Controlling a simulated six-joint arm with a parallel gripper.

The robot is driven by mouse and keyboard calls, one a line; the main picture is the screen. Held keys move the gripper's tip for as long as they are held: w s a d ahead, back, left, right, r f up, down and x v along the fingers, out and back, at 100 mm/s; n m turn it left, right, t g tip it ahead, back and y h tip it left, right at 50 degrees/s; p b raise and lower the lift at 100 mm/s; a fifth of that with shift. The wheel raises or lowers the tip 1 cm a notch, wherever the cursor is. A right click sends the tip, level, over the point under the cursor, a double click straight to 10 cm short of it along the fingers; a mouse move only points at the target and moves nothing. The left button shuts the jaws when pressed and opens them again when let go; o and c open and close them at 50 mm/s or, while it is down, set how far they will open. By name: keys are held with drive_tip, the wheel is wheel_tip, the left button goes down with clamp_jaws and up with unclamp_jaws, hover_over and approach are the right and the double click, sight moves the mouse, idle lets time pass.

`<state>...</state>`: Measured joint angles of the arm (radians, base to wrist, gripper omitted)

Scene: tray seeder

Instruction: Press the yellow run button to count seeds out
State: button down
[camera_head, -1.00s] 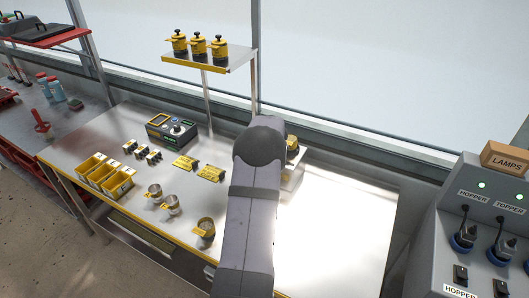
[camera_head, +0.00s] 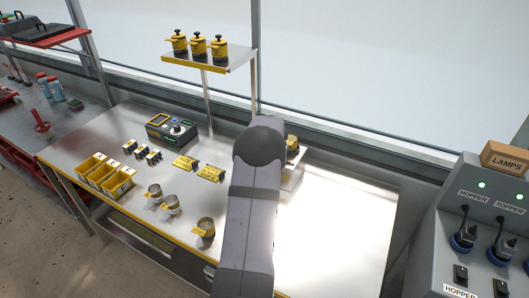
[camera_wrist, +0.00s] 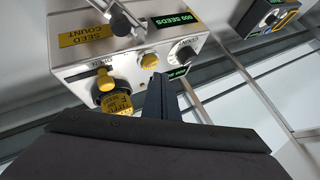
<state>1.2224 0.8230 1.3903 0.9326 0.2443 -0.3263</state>
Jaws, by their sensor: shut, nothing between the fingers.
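The seed counter is a pale box (camera_wrist: 75,65) in the wrist view, seen upside down, with a yellow SEED COUNT label and a green 000 SEEDS display (camera_wrist: 175,19). A round yellow button (camera_wrist: 148,61) sits on its face, beside a black dial (camera_wrist: 184,53). My gripper (camera_wrist: 156,77) is shut and empty. Its dark tips are very close to the yellow button; I cannot tell whether they touch. In the head view my arm hides the gripper and most of the counter, leaving its white side (camera_head: 293,178) showing.
A dark cylinder with a yellow label (camera_wrist: 118,102) sticks out beside the button. On the bench (camera_head: 335,240) stand yellow bins (camera_head: 104,174), metal cups (camera_head: 206,227) and a black device (camera_head: 171,129). A shelf (camera_head: 215,62) holds yellow-black jars. The bench's right part is clear.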

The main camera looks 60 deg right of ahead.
drive_tip(key=shift+f+b, duration=1)
drive_tip(key=shift+b, duration=0.2)
idle(0.9)
drive_tip(key=shift+r, duration=0.1)
drive_tip(key=shift+r+p, duration=0.75)
drive_tip(key=shift+r, duration=0.1)
drive_tip(key=shift+r, duration=0.1)
drive_tip(key=shift+r+p, duration=2.05)
drive_tip(key=shift+r, duration=0.4)
